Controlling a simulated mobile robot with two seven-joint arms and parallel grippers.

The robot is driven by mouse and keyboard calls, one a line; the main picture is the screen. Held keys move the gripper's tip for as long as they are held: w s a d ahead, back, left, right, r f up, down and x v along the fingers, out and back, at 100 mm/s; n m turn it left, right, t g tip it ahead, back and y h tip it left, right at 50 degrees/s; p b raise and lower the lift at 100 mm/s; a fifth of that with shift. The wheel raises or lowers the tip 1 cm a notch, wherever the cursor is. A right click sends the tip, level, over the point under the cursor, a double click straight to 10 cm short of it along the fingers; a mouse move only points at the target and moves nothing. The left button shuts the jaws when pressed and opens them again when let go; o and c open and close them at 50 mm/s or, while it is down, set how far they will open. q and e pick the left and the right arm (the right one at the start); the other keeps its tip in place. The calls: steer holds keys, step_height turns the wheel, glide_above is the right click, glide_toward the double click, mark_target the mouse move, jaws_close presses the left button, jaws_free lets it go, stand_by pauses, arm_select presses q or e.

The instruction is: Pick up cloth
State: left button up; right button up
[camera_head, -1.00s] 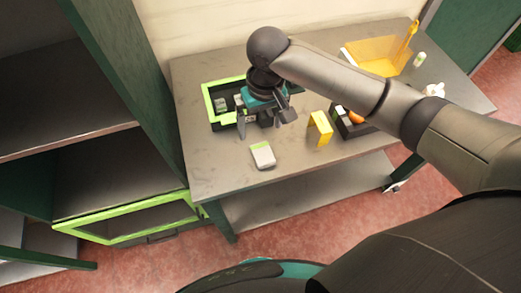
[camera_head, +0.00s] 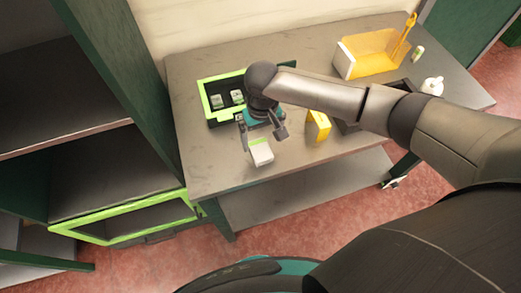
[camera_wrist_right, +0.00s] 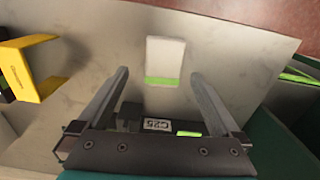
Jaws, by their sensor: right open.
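The cloth (camera_head: 262,156) is a small white block-like piece with a green band, lying flat near the table's front edge. In the right wrist view the cloth (camera_wrist_right: 165,52) lies ahead of the fingers, its green band towards me. My right gripper (camera_head: 262,139) is open and empty just behind and above it. Its two fingers (camera_wrist_right: 160,76) point at the cloth, one on each side of its line, and do not appear to touch it. My left gripper is not in view.
A green-rimmed tray (camera_head: 207,103) with small white-and-green pieces stands behind the gripper. An orange-yellow container (camera_head: 372,55) is at the back. Bare tabletop (camera_head: 205,160) lies left of the cloth.

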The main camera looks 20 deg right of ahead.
mark_target(260, 149)
steer(key=f, duration=0.4)
steer(key=shift+a+f+b, duration=0.2)
steer(key=shift+a+b, duration=0.05)
steer(key=shift+b, duration=0.1)
steer(key=shift+c, duration=0.2)
steer(key=c, duration=1.3)
steer(key=shift+c, duration=0.2)
steer(key=shift+r, duration=0.1)
step_height(260, 149, up, 20)
steer(key=p, duration=0.3)
